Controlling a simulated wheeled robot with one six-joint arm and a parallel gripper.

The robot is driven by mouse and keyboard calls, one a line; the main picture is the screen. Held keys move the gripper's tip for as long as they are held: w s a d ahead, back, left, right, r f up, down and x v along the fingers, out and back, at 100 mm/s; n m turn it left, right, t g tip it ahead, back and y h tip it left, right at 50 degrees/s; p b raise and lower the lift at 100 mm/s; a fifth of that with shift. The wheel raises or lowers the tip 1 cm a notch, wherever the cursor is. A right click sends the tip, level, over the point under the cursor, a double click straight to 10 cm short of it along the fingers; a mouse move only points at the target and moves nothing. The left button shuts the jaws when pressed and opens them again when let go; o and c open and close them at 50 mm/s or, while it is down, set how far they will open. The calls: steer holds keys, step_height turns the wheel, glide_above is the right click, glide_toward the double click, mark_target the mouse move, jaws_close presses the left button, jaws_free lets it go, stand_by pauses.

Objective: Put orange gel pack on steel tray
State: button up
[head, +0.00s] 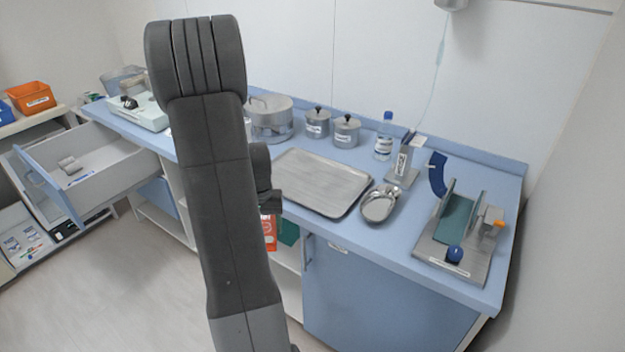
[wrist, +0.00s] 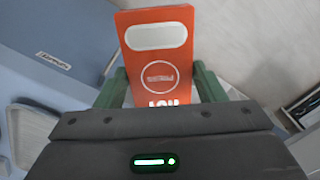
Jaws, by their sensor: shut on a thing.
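The orange gel pack (wrist: 158,55) is upright between the two green fingers of my gripper (wrist: 160,86) in the wrist view, and the gripper is shut on it. The pack has a white oval and white print, and its lower end is hidden by the gripper body. In the head view a part of the orange pack (head: 269,232) shows beside my arm, in front of the counter and below its top edge. The steel tray (head: 320,180) lies flat and empty on the blue counter, above and to the right of the pack. A corner of the tray (wrist: 32,132) shows in the wrist view.
Right of the tray stand a metal kidney-shaped dish (head: 379,205), a labelled holder (head: 403,168) and a bottle (head: 384,140). Lidded pots (head: 346,131) stand behind it. A drawer (head: 85,165) is open at left. My arm hides part of the counter.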

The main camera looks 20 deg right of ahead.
steer(key=s+d+r+m, duration=0.4)
steer(key=s+d+r, duration=0.2)
steer(key=d, duration=0.3)
steer(key=s+d+r+m, duration=0.3)
steer(key=s+d+r, duration=0.2)
steer(key=d, duration=0.4)
steer(key=shift+s+d+r+m, duration=0.15)
steer(key=shift+s+r+m, duration=0.25)
steer(key=shift+s, duration=0.1)
